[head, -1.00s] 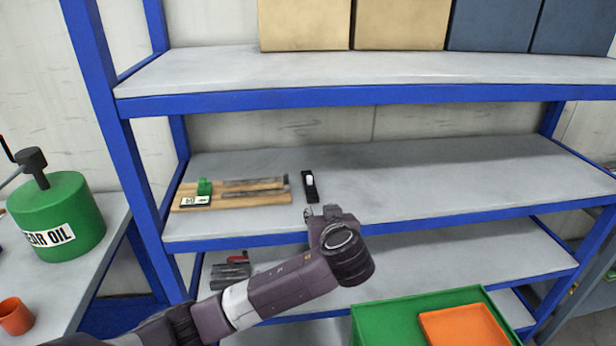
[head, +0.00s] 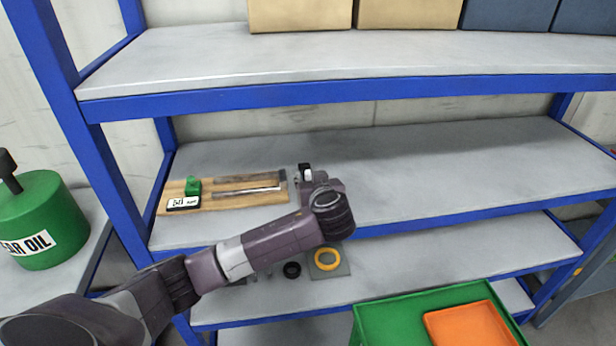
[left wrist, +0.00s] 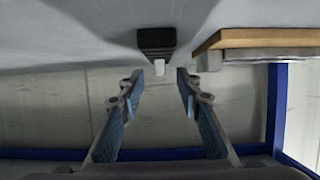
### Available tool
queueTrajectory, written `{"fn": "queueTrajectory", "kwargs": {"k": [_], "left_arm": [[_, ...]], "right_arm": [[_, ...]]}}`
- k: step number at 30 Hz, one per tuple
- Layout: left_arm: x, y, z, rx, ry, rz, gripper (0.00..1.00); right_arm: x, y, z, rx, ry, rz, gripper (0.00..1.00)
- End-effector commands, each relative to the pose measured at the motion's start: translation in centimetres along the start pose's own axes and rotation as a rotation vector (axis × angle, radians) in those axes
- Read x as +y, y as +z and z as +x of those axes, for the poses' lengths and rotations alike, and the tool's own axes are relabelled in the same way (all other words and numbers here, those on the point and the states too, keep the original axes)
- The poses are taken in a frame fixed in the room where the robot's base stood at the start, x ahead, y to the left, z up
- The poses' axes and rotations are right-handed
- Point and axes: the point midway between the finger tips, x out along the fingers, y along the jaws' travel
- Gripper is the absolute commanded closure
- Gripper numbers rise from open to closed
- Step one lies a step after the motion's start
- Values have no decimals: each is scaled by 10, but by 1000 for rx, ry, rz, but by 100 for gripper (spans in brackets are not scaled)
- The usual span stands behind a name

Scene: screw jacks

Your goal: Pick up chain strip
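A wooden board (head: 228,204) lies at the left of the middle shelf. Two long, narrow strips (head: 249,178) lie along it; I cannot tell surely whether one is the chain strip. A small black piece with a white tab (head: 305,171) is right of the board, partly hidden by my left gripper (head: 310,182). In the left wrist view, my left gripper (left wrist: 161,76) is open and empty. The black piece (left wrist: 156,38) shows just beyond its fingertips, roughly centred between them and apart from them. The board (left wrist: 255,38) and a metal strip (left wrist: 270,54) are to the right.
A green block (head: 193,185) and a label (head: 184,203) are on the board. The middle shelf (head: 450,165) is clear to the right. The upper shelf's blue edge (head: 330,92) is above. A yellow ring (head: 327,259) and a green tray (head: 375,325) are lower down.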

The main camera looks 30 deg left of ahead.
Motion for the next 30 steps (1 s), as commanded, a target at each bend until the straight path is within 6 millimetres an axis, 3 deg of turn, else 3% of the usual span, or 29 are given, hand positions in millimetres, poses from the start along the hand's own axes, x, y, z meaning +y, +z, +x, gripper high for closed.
{"fn": "queueTrajectory", "kwargs": {"k": [1, 6, 14, 23, 30], "left_arm": [[-1, -6, 6, 2, -4, 1, 68], [0, -2, 24, 0, -2, 0, 68], [0, -1, 26, 0, 1, -1, 68], [0, -1, 26, 0, 0, -1, 99], [0, -2, 26, 2, 1, -2, 100]], "right_arm": [[1, -1, -8, 1, 1, 0, 60], [1, -9, -10, 11, 1, -1, 60], [-5, -21, -10, 30, -6, -1, 60], [-10, -20, -10, 28, -12, -1, 60], [-9, -16, -10, 22, -11, -2, 60]]}}
